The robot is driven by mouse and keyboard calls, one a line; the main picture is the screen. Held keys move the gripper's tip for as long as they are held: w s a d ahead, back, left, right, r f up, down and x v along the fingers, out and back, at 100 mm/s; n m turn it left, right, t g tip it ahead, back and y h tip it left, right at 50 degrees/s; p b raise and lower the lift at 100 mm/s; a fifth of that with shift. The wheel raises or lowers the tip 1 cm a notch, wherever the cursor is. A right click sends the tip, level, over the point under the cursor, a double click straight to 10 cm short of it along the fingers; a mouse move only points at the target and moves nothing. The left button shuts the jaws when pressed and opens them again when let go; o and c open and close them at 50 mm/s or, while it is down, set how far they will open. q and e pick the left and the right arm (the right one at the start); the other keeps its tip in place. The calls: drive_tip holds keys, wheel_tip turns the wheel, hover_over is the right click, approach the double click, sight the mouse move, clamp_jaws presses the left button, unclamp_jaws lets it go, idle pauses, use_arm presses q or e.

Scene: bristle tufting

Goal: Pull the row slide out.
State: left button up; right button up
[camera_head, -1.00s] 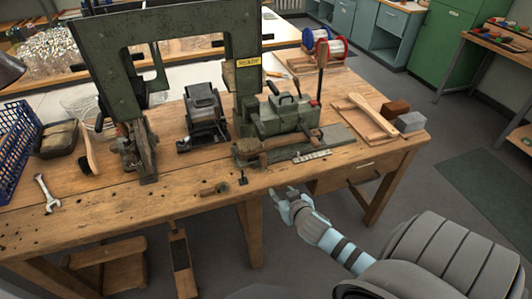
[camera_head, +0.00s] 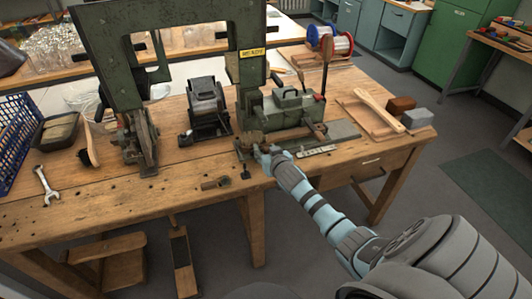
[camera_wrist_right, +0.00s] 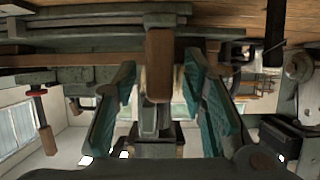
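The green bench machine (camera_head: 288,107) stands on the wooden bench, with a brown bar and dark slide parts along its front. I cannot tell exactly where the row slide begins. My right gripper (camera_head: 264,156) is at the front left of this machine, by the bench's front edge. In the right wrist view a wooden handle (camera_wrist_right: 158,75) points between the fingers of my right gripper (camera_wrist_right: 160,62). The fingers are open, one on each side of the handle, with a visible gap to it. My left gripper is not in view.
A tall green frame (camera_head: 90,50) with a yellow sign (camera_head: 252,53) rises behind and left. A small dark device (camera_head: 206,105), a perforated strip (camera_head: 317,151), a wrench (camera_head: 46,186) and a wooden board (camera_head: 368,115) are on the bench.

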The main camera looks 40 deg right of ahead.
drive_tip(key=shift+c, duration=0.5)
clamp_jaws()
drive_tip(key=s+d, duration=0.1)
drive_tip(key=d, duration=0.2)
drive_tip(key=s+d, duration=0.1)
drive_tip(key=d, duration=0.3)
drive_tip(key=s+d, duration=0.2)
drive_tip(key=d, duration=0.2)
drive_tip(key=shift+d+f, duration=0.15)
drive_tip(key=shift+d, duration=0.1)
drive_tip(key=shift+r, duration=0.2)
